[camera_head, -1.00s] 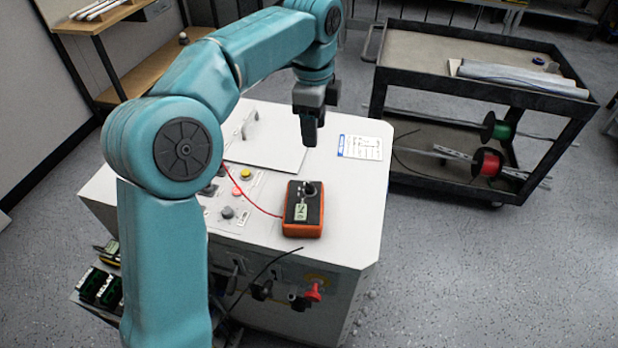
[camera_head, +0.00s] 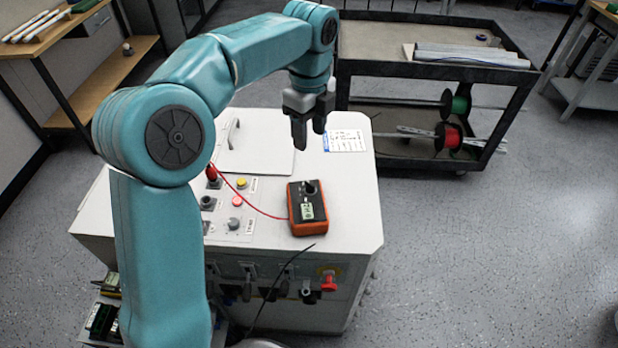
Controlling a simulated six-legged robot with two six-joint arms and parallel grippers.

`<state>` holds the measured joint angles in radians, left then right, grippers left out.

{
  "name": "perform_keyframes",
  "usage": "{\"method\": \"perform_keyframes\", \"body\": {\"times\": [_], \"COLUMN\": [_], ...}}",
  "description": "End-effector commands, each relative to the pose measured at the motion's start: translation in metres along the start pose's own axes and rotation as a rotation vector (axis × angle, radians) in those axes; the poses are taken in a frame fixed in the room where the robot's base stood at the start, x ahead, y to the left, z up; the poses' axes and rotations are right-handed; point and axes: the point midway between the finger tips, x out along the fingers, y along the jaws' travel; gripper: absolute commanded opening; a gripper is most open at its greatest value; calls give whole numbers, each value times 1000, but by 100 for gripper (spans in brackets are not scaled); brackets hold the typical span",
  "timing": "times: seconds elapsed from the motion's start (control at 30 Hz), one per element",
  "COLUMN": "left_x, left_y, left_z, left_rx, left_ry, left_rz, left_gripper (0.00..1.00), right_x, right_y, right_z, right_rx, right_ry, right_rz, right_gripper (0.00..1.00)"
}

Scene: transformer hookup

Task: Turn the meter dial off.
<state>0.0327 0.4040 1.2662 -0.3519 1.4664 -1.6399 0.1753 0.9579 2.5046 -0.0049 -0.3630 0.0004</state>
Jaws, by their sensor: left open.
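The meter (camera_head: 307,222) is an orange and black box with a small lit greenish display and a dark round dial (camera_head: 310,187) at its far end. It lies on the white top of the transformer cabinet (camera_head: 349,195). A red lead (camera_head: 250,205) runs from its left side toward the panel. My left gripper (camera_head: 309,137) is above the cabinet top, beyond the meter, pointing down. Its fingers are apart and empty, and it does not touch the dial. My right gripper is not in view.
Left of the meter is a panel with yellow (camera_head: 241,183) and red (camera_head: 237,201) buttons and dark knobs. A red connector (camera_head: 329,283) and dark plugs are on the cabinet's front. A black cart (camera_head: 433,68) with wire spools stands behind right. The floor at right is clear.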

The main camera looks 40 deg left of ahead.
Motion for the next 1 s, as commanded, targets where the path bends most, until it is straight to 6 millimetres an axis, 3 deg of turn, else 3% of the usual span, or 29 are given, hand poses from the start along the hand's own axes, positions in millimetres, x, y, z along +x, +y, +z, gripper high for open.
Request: {"method": "perform_keyframes", "body": {"times": [0.03, 0.17, 0.7, 1.0], "left_x": [-6, 3, 121, 156], "left_y": [0, 0, 1, 1], "left_z": [1, 1, 0, 1], "left_rx": [-5, -10, -8, -8], "left_ry": [0, 0, 1, 0], "left_rz": [0, 3, 5, 0], "left_gripper": [51, 51, 51, 51], "right_x": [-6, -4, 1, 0], "right_y": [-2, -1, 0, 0], "right_z": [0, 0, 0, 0], "right_rx": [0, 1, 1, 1], "right_ry": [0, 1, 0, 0], "right_rz": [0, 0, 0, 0], "right_gripper": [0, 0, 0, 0]}}
